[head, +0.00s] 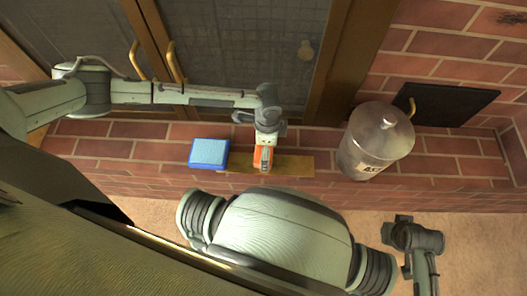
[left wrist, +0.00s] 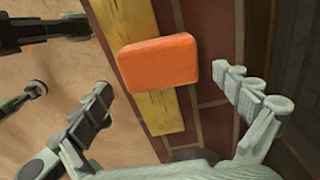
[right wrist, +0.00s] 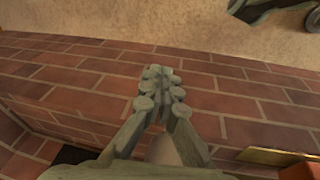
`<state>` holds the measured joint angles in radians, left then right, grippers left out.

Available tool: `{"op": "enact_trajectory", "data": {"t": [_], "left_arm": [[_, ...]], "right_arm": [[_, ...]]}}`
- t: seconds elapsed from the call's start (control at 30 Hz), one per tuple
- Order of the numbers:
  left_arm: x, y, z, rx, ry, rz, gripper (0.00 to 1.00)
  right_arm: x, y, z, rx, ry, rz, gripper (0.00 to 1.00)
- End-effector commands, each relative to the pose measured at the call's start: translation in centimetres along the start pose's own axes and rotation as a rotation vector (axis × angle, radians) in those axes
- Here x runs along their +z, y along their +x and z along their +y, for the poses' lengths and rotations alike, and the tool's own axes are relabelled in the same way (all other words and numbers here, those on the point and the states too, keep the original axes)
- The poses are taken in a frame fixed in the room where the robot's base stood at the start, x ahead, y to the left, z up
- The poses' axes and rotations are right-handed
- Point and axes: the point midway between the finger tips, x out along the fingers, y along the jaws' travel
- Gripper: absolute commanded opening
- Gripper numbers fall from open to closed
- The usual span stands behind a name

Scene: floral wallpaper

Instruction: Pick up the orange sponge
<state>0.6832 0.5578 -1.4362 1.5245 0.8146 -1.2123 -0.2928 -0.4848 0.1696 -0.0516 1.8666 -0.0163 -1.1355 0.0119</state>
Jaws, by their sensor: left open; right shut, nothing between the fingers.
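The orange sponge (head: 257,159) is a rounded block lying on a yellow wooden strip on the brick ledge. In the left wrist view, the sponge (left wrist: 158,62) lies between and beyond the spread fingers of my left gripper (left wrist: 166,82), with a gap on each side. In the head view, my left gripper (head: 264,146) is directly over the sponge and hides part of it. My right gripper (right wrist: 158,78) is shut and empty, pointing over the brick surface, away from the sponge.
A blue sponge-like block (head: 209,153) lies just left of the orange sponge. The yellow strip (head: 295,166) runs along the ledge. A lidded metal canister (head: 365,150) stands to the right. Behind is a dark door with brass handles (head: 174,62). Bare bricks (head: 90,146) lie left of the blue block.

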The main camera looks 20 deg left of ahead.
Motion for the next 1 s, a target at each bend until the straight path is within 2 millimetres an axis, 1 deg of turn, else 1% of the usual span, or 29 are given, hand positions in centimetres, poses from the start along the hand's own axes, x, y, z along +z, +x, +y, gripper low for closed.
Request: {"op": "enact_trajectory", "data": {"t": [0.03,0.13,0.3,0.4,0.47,0.83,1.0], "left_arm": [[-0.1,0.9,0.0,0.001,0.000,0.000,1.00],[0.0,1.8,0.0,0.000,-0.001,0.000,1.00],[0.0,2.2,0.0,0.000,0.000,0.001,1.00],[0.0,2.1,0.0,0.000,0.000,0.001,1.00],[0.0,2.1,0.0,0.000,0.000,0.001,0.94],[0.0,2.1,0.0,0.000,0.000,0.001,0.48],[-0.1,2.1,0.0,0.000,0.000,0.001,0.48]], "right_arm": [[0.0,0.0,0.0,0.001,0.000,0.000,0.00],[-0.4,-0.5,0.1,0.004,-0.001,0.006,0.00],[-0.8,-1.0,0.3,0.007,0.000,0.013,0.00],[-0.8,-1.0,0.3,0.008,0.000,0.013,0.00],[-0.8,-1.0,0.3,0.008,-0.001,0.012,0.00],[-0.6,-0.7,0.3,0.007,-0.001,0.010,0.00],[-0.7,-0.7,0.3,0.007,-0.001,0.010,0.00]]}}
